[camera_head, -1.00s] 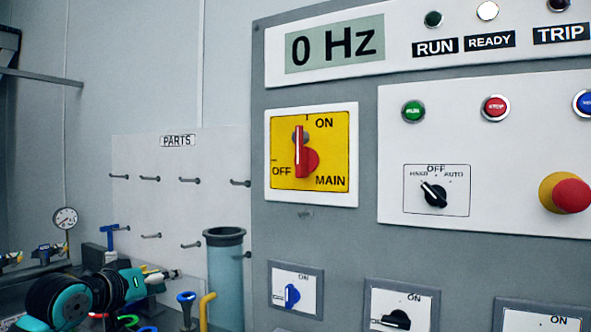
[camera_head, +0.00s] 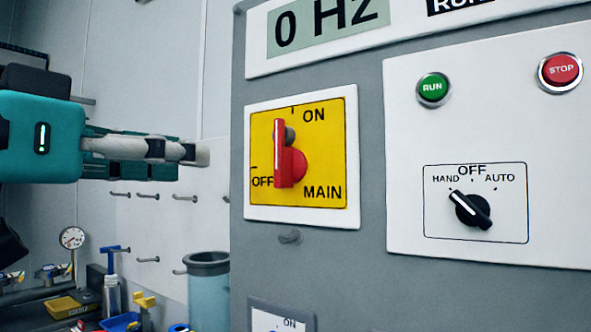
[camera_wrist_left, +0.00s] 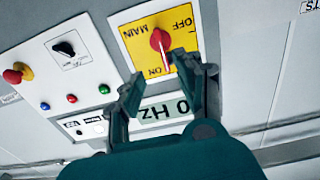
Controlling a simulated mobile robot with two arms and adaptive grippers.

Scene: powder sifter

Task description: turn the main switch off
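The main switch is a red handle (camera_head: 283,155) on a yellow plate (camera_head: 327,165) on the grey cabinet. The handle stands upright, toward the ON mark at the top; OFF is at the left. It also shows in the left wrist view (camera_wrist_left: 161,42), upside down. My left gripper (camera_head: 198,152) is to the left of the plate in the head view, apart from the handle. In the left wrist view its two fingers (camera_wrist_left: 158,75) are spread and empty, with the handle visible beyond and between their tips. My right gripper is not in view.
Right of the main switch is a white panel with a green RUN button (camera_head: 433,89), a red STOP button (camera_head: 561,71) and a black selector (camera_head: 471,209). The display (camera_head: 327,22) reads 0 Hz. A blue cylinder (camera_head: 209,295) and small parts are at the lower left.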

